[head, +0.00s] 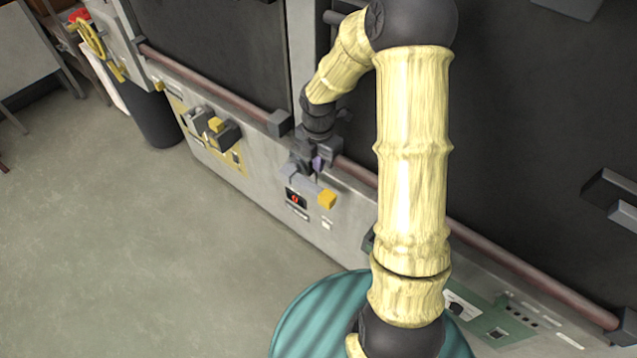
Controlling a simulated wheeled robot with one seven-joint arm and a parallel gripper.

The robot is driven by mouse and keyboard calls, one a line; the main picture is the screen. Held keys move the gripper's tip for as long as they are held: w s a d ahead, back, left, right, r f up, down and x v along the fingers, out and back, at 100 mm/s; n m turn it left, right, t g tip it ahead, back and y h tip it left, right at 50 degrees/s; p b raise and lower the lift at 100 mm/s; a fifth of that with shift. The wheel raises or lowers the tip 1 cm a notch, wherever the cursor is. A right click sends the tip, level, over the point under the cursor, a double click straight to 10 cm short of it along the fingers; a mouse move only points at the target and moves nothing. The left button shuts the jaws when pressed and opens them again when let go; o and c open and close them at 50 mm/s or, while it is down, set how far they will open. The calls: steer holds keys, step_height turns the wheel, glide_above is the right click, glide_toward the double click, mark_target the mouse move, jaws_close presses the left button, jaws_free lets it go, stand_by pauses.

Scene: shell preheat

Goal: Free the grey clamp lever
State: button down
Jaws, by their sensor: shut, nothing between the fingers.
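A grey lever (301,182) with a yellow block (327,199) at its end sits on the pale machine front in the middle of the head view. It looks like the clamp lever. My gripper (316,172) is right at this lever, just above its grey bar. The gripper is shut with nothing held. Whether its fingers touch the lever cannot be told, as the wrist hides part of it. A small purple part (318,162) shows beside the fingers.
A reddish-brown rail (215,91) runs along the machine front, passing behind my arm. Dark blocks with a yellow piece (216,125) stick out at left. A small display (296,199) is below the lever. A dark bin (152,118) stands at upper left. The floor at left is clear.

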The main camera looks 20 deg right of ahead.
mark_target(318, 192)
step_height(318, 192, down, 10)
steer(key=p, duration=0.3)
stand_by(0.4)
